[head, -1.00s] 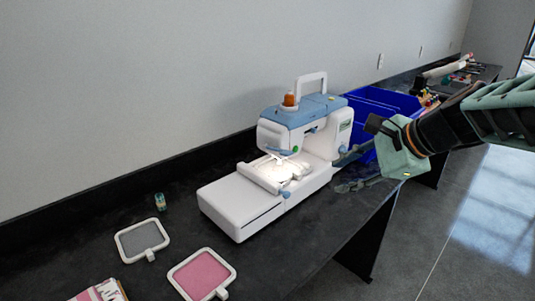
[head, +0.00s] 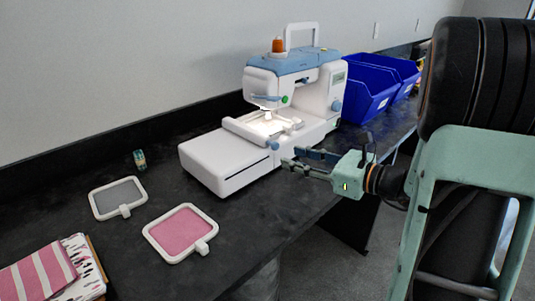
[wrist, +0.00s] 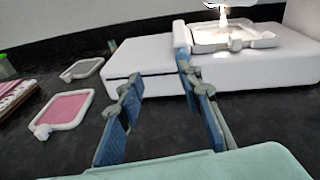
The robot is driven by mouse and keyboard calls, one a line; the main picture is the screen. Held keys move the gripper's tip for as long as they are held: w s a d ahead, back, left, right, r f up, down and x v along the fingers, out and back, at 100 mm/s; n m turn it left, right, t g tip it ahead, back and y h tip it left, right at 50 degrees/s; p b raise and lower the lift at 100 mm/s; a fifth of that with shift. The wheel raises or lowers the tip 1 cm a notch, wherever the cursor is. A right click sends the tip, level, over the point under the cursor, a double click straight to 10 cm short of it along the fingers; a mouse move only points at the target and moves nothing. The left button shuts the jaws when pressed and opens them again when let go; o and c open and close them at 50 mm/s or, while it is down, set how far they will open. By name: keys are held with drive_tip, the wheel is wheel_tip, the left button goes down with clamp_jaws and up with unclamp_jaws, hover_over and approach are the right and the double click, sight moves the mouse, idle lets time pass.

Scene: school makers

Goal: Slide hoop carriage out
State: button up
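The white and blue sewing machine (head: 297,70) stands on the dark bench with its lamp lit. The hoop carriage (head: 246,132) is a white bar on the machine's flat bed, with a blue knob (head: 273,145) at its front end. In the wrist view the carriage (wrist: 181,40) shows just beyond the right finger. My gripper (head: 291,157) is open and empty, in front of the machine bed near the knob. In the wrist view the gripper's (wrist: 160,72) two blue fingers are spread apart. I cannot tell whether a finger touches the machine.
A pink hoop (head: 181,232) and a grey hoop (head: 117,197) lie left of the machine, with a small thread spool (head: 140,160) behind. Folded fabric (head: 40,275) is at the front left. Blue bins (head: 365,90) stand right of the machine. The bench's front edge lies below my gripper.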

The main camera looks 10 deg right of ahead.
sight(277, 146)
drive_tip(key=w+a+b, duration=0.1)
drive_tip(key=w, duration=0.2)
drive_tip(key=w+a+f+m+t+b, duration=0.1)
drive_tip(key=w, duration=0.2)
drive_tip(key=w+a+m+t, duration=0.1)
drive_tip(key=w+a, duration=0.1)
drive_tip(key=w, duration=0.2)
drive_tip(key=shift+f+b, duration=0.25)
drive_tip(key=shift+b, duration=0.15)
clamp_jaws()
